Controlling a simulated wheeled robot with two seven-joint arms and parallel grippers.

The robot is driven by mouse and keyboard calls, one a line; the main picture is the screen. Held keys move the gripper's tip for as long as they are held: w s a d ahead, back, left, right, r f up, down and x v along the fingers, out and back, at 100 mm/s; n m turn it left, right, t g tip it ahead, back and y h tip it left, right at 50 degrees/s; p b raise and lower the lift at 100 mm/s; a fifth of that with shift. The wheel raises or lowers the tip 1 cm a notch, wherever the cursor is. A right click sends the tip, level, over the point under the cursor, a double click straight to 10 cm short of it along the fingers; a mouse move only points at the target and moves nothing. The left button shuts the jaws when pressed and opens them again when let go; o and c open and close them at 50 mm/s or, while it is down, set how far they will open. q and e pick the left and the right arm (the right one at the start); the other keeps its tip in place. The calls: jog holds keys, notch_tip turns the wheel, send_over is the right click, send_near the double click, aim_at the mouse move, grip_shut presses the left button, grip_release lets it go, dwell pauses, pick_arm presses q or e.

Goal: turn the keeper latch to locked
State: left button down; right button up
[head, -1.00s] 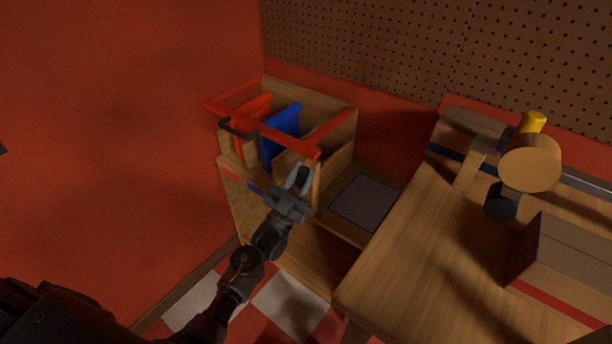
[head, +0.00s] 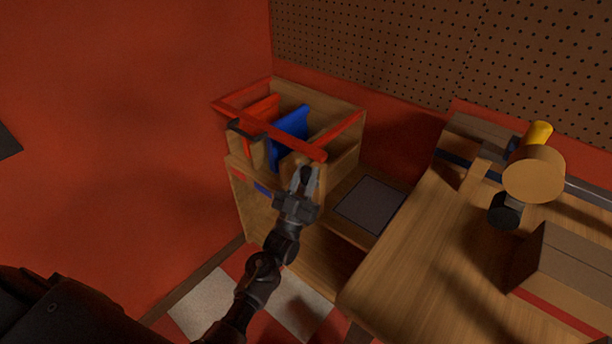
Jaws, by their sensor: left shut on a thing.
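My left gripper (head: 305,178) is at the front right corner of a wooden rack (head: 246,205), just below its red top frame (head: 286,141). Its fingers are closed on a small part, seemingly a pale wooden piece (head: 291,160), which they largely hide. I cannot make out a keeper latch for certain or how it is turned. A small dark fitting (head: 243,127) sits at the left of the red frame's front bar, apart from my gripper. My right gripper is not in view.
A wooden bench (head: 420,265) holds a round wooden disc (head: 533,173), a yellow cylinder (head: 540,133) and a box (head: 565,262).

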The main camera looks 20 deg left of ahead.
pick_arm(q)
jog(key=c, duration=1.2)
grip_release()
jog(key=shift+o, duration=0.2)
jog(key=shift+f, duration=0.1)
jog(key=shift+s+f, duration=0.25)
jog(key=shift+f, duration=0.05)
jog(key=b+v, duration=0.1)
jog(key=v, duration=0.9)
jog(key=shift+b, duration=0.4)
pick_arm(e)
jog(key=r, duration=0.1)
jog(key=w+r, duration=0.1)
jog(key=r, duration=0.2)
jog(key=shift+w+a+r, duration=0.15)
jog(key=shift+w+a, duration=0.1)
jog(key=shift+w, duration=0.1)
